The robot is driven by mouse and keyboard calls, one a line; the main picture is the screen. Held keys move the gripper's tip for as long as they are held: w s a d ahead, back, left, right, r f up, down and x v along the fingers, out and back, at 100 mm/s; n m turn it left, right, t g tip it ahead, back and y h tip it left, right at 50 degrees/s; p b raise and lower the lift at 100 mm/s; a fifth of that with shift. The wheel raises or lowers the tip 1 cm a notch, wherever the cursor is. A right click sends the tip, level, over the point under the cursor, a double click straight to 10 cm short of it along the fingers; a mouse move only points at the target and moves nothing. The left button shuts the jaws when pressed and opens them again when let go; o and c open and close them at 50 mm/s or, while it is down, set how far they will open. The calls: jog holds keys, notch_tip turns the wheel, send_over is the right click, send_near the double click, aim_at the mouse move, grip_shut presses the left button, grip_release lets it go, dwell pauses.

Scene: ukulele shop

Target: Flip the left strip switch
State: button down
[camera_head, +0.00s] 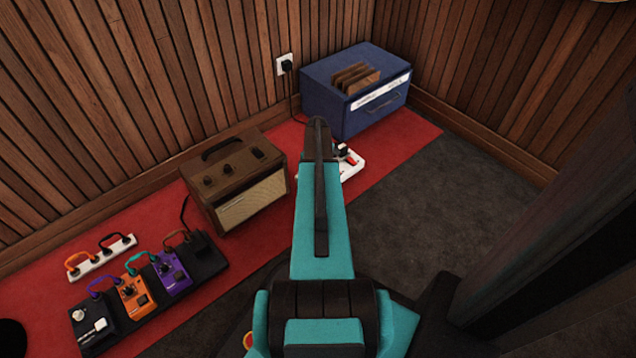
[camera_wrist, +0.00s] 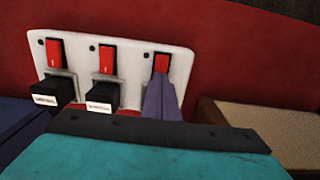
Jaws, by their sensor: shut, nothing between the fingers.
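A white power strip (camera_wrist: 132,56) fills the upper middle of the wrist view, with three red rocker switches in a row: a left one (camera_wrist: 54,54), a middle one (camera_wrist: 107,60) and a right one (camera_wrist: 162,63). My gripper (camera_wrist: 161,82) is shut and empty. Its fingertips are just below the right switch in that view and overlap its lower edge; I cannot tell whether they touch it. In the head view the strip (camera_head: 349,166) lies on the red rug, partly hidden behind my arm, which also hides the gripper. On/off positions are unclear.
Two black plugs (camera_wrist: 54,90) stick out of the strip below the left and middle switches. A brown amplifier (camera_head: 240,180) stands left of the strip and a blue box (camera_head: 345,105) behind it. Pedals (camera_head: 150,285) lie front left. Grey carpet (camera_head: 440,190) is free at right.

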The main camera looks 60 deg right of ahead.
jog(key=shift+f, duration=0.15)
dwell(0.4)
notch_tip(320, 180, up, 7)
jog(key=p, duration=0.5)
dwell(0.6)
dwell(0.4)
jog(key=shift+a, duration=0.1)
